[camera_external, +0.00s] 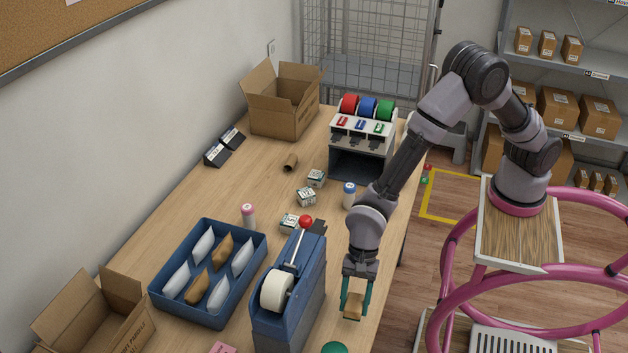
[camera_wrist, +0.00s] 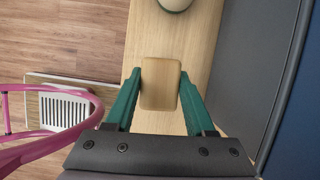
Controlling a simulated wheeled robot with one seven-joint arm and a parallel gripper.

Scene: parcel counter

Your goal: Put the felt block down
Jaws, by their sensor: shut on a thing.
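My gripper (camera_external: 355,297) is near the right edge of the wooden counter, to the right of the blue tape dispenser. Its green fingers are shut on a tan block (camera_external: 353,306), the felt block. In the wrist view the block (camera_wrist: 160,84) sits between the two fingertips of my gripper (camera_wrist: 160,88), with a finger on each side. The counter top (camera_wrist: 175,45) shows beneath and beyond it. I cannot tell whether the block touches the counter or hangs just above it.
The blue tape dispenser (camera_external: 290,300) stands close on the left, with a red-knobbed lever. A green domed thing (camera_external: 334,348) is at the bottom edge. A blue tray (camera_external: 210,275) of pouches lies further left. The counter edge drops to the floor on the right.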

